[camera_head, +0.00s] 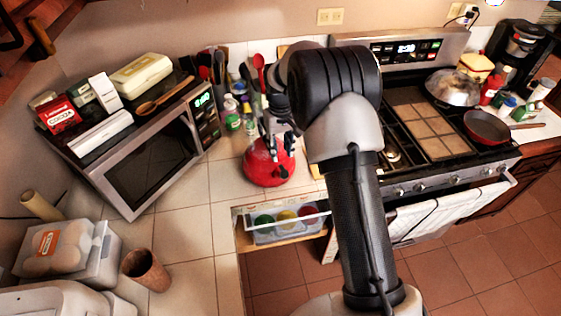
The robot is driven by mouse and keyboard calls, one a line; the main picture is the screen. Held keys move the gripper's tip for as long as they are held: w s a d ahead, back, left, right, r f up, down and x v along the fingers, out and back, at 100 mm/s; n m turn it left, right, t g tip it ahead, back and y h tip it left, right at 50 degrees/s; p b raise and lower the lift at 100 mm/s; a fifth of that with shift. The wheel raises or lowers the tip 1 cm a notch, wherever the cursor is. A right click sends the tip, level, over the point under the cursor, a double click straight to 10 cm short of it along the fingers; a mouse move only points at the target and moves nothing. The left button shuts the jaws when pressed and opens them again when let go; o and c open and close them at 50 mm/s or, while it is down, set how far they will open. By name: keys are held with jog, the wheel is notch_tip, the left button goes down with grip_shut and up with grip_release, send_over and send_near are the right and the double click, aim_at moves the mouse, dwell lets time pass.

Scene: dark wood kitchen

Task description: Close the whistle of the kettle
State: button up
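The red kettle (267,165) stands on the tiled counter, right of the microwave. My gripper (275,146) is at the top of the kettle, in front of its handle and upper body. Its dark fingers are small here and overlap the kettle, so I cannot tell whether they are apart, closed or touching it. The kettle's whistle and spout cannot be made out clearly, and I cannot tell whether the whistle is open.
The microwave (155,150) stands left of the kettle. A green-labelled bottle (232,116) and utensils are behind it. The stove (425,130) is to the right. An open drawer (285,222) juts out below the counter edge. Bare counter lies left of the kettle.

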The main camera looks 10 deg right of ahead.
aim_at(284, 173)
notch_tip(284, 173, down, 6)
jog(key=shift+r, duration=0.1)
jog(key=shift+c, duration=0.2)
grip_shut()
dwell(0.3)
